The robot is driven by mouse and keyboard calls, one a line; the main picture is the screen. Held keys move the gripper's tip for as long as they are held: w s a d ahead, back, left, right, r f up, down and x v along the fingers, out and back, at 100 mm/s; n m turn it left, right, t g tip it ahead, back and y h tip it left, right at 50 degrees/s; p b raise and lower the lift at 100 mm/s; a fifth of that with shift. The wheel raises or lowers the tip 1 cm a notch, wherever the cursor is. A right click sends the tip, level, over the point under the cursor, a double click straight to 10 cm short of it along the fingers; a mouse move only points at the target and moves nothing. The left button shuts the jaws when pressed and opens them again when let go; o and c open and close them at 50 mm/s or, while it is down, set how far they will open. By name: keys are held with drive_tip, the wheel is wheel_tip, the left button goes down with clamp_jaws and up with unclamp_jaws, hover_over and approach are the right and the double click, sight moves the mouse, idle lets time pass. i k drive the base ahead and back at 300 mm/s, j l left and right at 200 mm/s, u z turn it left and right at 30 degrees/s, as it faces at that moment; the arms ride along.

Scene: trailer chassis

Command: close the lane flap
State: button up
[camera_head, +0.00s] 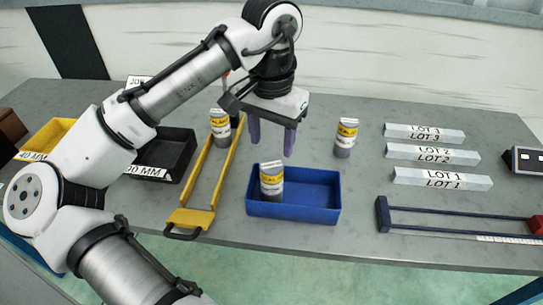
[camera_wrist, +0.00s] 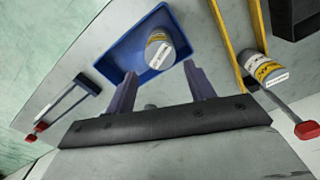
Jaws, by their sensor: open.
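A yellow-railed lane (camera_head: 216,168) runs from the back of the table to its front edge. At its near end is a yellow plate with a dark handle (camera_head: 188,220), apparently the flap, lying low; its exact angle is unclear. A yellow-labelled can (camera_head: 220,128) stands at the lane's far end and shows in the wrist view (camera_wrist: 264,70). A grey lever with a red tip (camera_wrist: 305,129) is beside that can. My gripper (camera_head: 272,148) is open and empty, pointing down above the blue bin's far side, right of the lane. The near-end plate is outside the wrist view.
A blue bin (camera_head: 322,208) holds one can (camera_head: 271,183). Another can (camera_head: 345,140) stands behind it. Black (camera_head: 182,146) and yellow (camera_head: 50,135) bins are left.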

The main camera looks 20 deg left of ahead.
sight(199, 222)
drive_tip(key=u, duration=1.2)
